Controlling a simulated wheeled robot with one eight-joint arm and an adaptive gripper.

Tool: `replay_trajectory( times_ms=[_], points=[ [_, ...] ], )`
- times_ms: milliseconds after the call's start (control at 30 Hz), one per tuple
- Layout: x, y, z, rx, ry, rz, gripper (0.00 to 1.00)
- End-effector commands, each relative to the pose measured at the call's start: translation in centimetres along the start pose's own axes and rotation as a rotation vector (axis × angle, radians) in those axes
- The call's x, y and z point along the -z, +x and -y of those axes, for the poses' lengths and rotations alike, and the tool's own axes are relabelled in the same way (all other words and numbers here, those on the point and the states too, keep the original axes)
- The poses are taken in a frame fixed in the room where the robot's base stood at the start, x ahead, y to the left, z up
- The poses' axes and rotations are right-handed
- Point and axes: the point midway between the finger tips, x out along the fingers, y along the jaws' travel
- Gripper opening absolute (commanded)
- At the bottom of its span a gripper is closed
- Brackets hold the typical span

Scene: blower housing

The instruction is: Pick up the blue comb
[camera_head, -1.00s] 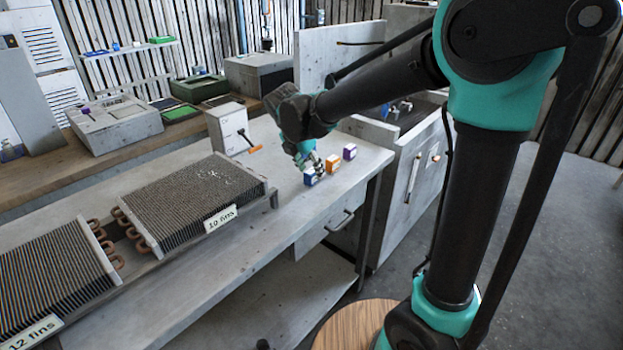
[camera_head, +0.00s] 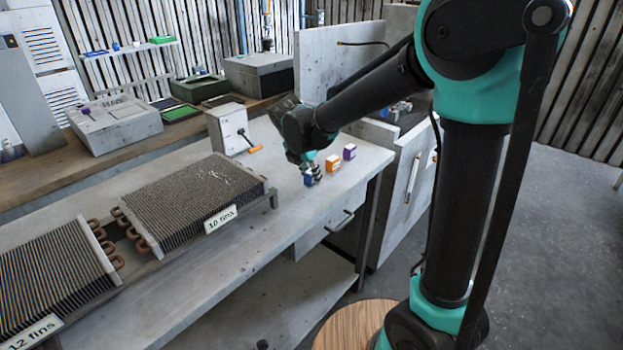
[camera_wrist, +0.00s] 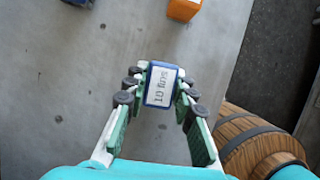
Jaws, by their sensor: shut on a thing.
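The blue comb (camera_wrist: 161,84) is a small blue block with a white label, which seems to read "10 fins" upside down. In the wrist view it sits between both fingers of my gripper (camera_wrist: 161,76), which is shut on it. In the head view the blue comb (camera_head: 309,179) is at the bench's right end, partly hidden by my gripper (camera_head: 313,172). I cannot tell whether it still touches the bench top.
An orange block (camera_head: 333,163) and a purple block (camera_head: 349,152) stand behind on the bench (camera_head: 290,215). A grey box with an orange-tipped lever (camera_head: 228,130) is to the left. Finned units labelled "10 fins" (camera_head: 195,195) and "12 fins" (camera_head: 45,280) lie farther left.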

Motion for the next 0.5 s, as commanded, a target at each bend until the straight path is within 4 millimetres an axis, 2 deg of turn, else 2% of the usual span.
replay_trajectory(
  times_ms=[267,500],
  points=[
    [-0.1,-0.2,0.0,0.000,0.000,0.000,0.00],
    [-0.9,-2.1,0.0,0.000,0.000,0.000,0.00]
  ],
)
